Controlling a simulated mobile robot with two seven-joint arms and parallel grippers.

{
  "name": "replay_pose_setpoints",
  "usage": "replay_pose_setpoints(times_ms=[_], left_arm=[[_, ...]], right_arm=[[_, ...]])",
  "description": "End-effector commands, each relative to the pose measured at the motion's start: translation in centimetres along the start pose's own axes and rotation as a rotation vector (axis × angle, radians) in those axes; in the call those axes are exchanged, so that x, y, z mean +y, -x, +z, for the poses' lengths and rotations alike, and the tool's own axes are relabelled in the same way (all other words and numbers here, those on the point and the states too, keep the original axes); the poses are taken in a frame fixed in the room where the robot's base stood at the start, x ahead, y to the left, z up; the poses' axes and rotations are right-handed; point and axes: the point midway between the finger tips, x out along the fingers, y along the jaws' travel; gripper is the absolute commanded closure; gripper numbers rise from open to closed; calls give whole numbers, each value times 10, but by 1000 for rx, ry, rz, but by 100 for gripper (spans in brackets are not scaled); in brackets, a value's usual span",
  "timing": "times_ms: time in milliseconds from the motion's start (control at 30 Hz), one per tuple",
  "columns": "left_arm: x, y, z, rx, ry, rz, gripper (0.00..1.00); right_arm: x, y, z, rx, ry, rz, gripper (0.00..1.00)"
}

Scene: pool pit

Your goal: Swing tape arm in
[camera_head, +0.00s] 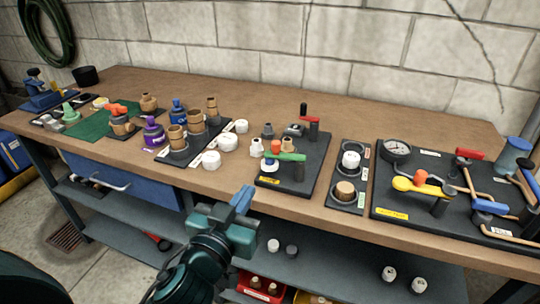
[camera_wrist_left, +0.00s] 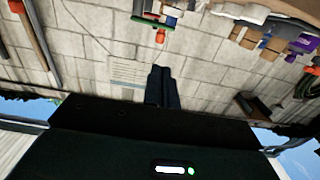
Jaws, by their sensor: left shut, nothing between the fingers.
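The likely tape arm is a green lever (camera_head: 287,157) on a black plate (camera_head: 290,187) in the middle of the bench. It reaches left from a dark post, and a small white piece sits by its left end. I cannot tell for sure that this is the tape arm. The wrist view, turned over, shows green and red parts (camera_wrist_left: 158,22) at the top. My left gripper (camera_head: 243,198) is in front of the bench edge, left of and nearer than the plate, touching nothing visible. Its fingers (camera_wrist_left: 163,82) are together and empty. My right gripper is out of view.
A two-cup stand (camera_head: 348,180) and a gauge board with a yellow lever (camera_head: 420,186) stand right of the plate. Brown fittings and white caps (camera_head: 211,160) stand left. A blue drawer (camera_head: 120,180) and shelves are below the bench. The back of the bench top is mostly clear.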

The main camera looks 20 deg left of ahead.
Motion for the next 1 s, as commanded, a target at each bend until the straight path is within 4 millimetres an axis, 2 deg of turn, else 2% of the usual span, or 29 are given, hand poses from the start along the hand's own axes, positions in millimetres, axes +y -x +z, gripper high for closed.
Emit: replay_pose_setpoints(times_ms=[167,500,700,833,1000], left_arm=[[0,-20,-2,2,-2,0,100],[0,-90,-3,2,-4,-1,100],[0,-122,-2,0,-3,-1,100],[0,-134,-1,0,-2,-1,100],[0,-138,0,-1,-1,0,100]], right_arm=[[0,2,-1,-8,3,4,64],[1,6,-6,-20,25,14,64],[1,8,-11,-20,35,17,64],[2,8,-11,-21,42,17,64],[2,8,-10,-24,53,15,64]])
